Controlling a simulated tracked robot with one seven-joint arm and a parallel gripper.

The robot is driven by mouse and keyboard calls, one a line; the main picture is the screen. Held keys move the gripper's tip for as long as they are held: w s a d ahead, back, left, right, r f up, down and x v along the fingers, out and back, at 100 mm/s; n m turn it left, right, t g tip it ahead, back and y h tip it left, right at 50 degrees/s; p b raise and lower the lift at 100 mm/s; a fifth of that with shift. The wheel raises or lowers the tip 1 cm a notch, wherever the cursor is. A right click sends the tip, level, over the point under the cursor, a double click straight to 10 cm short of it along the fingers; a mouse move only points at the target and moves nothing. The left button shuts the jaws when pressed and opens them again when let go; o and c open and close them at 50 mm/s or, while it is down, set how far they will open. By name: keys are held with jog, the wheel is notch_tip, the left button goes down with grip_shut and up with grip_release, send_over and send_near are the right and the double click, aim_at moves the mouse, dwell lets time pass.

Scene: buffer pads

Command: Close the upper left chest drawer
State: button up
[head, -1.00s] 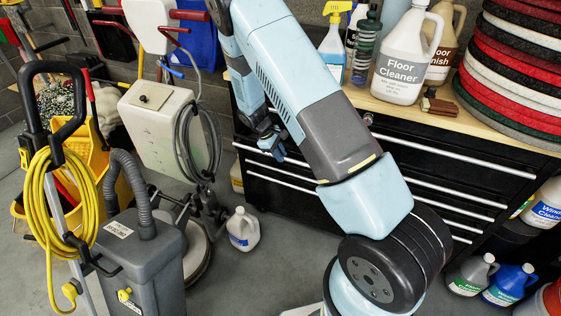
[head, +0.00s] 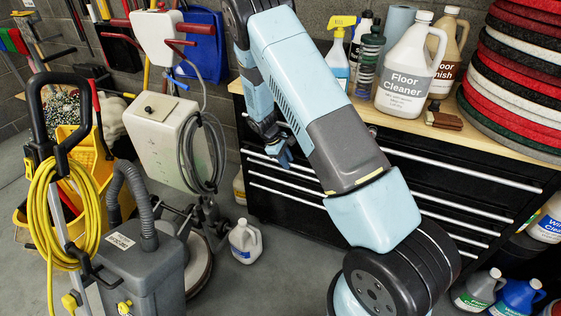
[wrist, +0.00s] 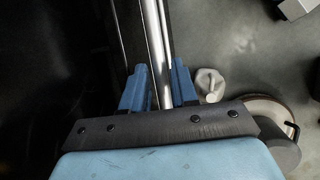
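The black chest (head: 300,214) has a wooden top and long silver drawer handles. My gripper (head: 283,153) is at the left part of the chest front, over the upper left handle (head: 256,154). In the wrist view, the two blue fingers of my gripper (wrist: 161,85) stand on either side of a silver handle bar (wrist: 156,40). The bar runs between them, very close to both; whether they press on it is unclear. A second bar (wrist: 118,35) runs to its left. How far the upper left drawer stands out is hard to tell, as my arm covers part of the front.
Spray bottles, a floor cleaner jug (head: 405,85) and stacked pads (head: 515,80) stand on the chest top. A white jug (head: 245,241) is on the floor before the chest's left end. Cleaning machines (head: 140,255) crowd the left. Jugs (head: 478,290) stand at lower right.

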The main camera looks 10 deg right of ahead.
jog(key=v, duration=1.3)
jog(key=shift+r, duration=0.3)
jog(key=shift+w+a, duration=0.1)
